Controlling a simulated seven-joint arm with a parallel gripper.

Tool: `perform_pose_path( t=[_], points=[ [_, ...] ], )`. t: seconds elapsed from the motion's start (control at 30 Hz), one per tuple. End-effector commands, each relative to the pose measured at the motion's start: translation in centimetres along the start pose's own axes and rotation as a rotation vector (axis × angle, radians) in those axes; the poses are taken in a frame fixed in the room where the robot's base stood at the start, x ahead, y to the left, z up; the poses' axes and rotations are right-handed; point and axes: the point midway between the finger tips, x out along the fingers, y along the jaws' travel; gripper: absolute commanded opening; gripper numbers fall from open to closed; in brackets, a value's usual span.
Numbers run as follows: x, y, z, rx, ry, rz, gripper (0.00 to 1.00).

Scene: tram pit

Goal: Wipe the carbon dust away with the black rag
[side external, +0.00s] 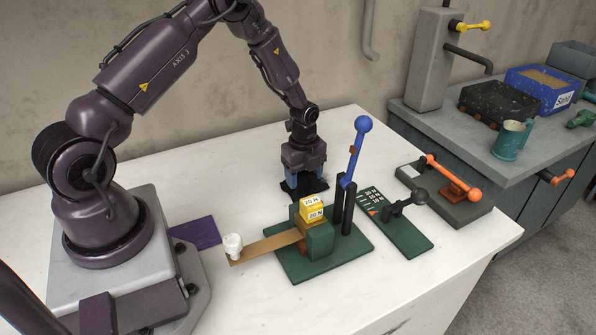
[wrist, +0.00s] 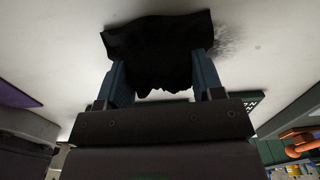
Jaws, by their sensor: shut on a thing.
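My gripper (side external: 306,181) points down at the white table, behind the green lever stand. It is shut on the black rag (wrist: 158,45), which is bunched between the two blue-grey fingers and spreads flat beyond them in the wrist view. The rag (side external: 289,187) shows as a dark patch by the fingertips in the side view and appears to touch the table top. A grey smudge of carbon dust (wrist: 224,45) lies on the table just right of the rag in the wrist view. Any dust under the rag is hidden.
Close in front stands the green lever stand (side external: 280,262) with yellow weights (side external: 312,207) and an upright blue-knobbed lever (side external: 357,150). A green plate with a black-knobbed lever (side external: 419,196) and an orange-handled device (side external: 460,188) stand to the right. The table behind and left of my gripper is clear.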

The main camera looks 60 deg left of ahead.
Motion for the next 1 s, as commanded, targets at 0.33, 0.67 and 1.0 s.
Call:
perform_pose_path(
  t=[0.33, 0.67, 1.0],
  points=[
    [0.1, -3.2, -0.2, 0.001, 0.0, -0.001, 0.39],
    [0.1, -6.2, -0.4, 0.001, 0.0, 0.0, 0.39],
    [0.1, -9.1, -0.6, 0.003, -0.002, 0.0, 0.39]
  ],
)
